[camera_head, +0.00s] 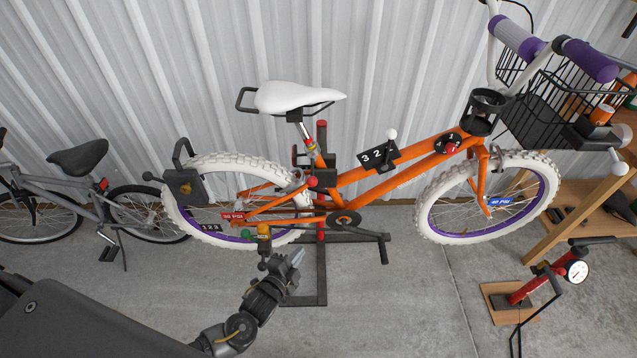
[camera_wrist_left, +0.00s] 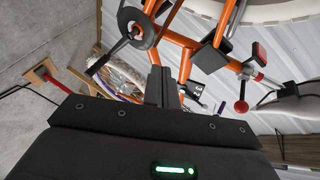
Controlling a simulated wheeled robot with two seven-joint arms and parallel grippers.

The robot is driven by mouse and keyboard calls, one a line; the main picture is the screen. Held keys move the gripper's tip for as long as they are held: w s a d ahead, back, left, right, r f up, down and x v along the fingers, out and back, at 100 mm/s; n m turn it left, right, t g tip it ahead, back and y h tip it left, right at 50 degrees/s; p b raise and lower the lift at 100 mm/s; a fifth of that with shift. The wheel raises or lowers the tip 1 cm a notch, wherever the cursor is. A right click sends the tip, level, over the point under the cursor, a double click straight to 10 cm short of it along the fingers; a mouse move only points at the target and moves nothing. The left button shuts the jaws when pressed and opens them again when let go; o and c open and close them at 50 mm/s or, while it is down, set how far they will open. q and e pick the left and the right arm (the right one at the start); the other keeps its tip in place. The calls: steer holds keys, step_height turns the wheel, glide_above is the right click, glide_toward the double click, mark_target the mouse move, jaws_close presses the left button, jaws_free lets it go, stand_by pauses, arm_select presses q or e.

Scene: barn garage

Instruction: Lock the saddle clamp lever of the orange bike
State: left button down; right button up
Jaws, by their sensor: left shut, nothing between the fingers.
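The orange bike (camera_head: 380,182) hangs in a stand against the wall, with its white saddle (camera_head: 290,97) on a post. A small fitting with red parts (camera_head: 312,148) sits below the saddle; I cannot make out the lever's position. A red ball knob (camera_head: 311,182) sits lower, by the rear wheel; a red ball on a dark stem (camera_wrist_left: 241,106) shows at right in the left wrist view. My left gripper (camera_head: 297,258) is shut and empty, below the frame and apart from the bike. Its dark fingers (camera_wrist_left: 158,86) point towards the orange frame tubes in the wrist view.
The dark repair stand (camera_head: 308,285) has its foot behind my left gripper. A grey bike (camera_head: 60,195) stands at left. A floor pump (camera_head: 525,287) and a wooden bench (camera_head: 560,225) stand at right. The floor between stand and pump is mostly clear.

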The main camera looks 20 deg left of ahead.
mark_target(313, 171)
arm_select(q)
steer(key=d+r+m+t+h+p, duration=0.1)
steer(key=d+r+m+t+h, duration=0.1)
steer(key=r, duration=1.6)
steer(key=shift+w+d+r+m+t+h, duration=0.3)
steer(key=shift+d+r+m+t+h, duration=0.1)
steer(key=shift+d+m+t, duration=0.7)
steer(key=shift+d, duration=0.15)
steer(key=w+a+p, duration=0.1)
steer(key=w+p, duration=0.3)
steer(key=w, duration=0.5)
steer(key=shift+w+a+r+p, duration=0.2)
steer(key=shift+a+r+p, duration=0.05)
steer(key=shift+r+p, duration=0.1)
steer(key=shift+s+a+f, duration=0.1)
steer(key=shift+a+f, duration=0.05)
steer(key=shift+s+a+f+h+b, duration=0.1)
steer(key=shift+a+h+b, duration=0.1)
steer(key=shift+h+b, duration=0.3)
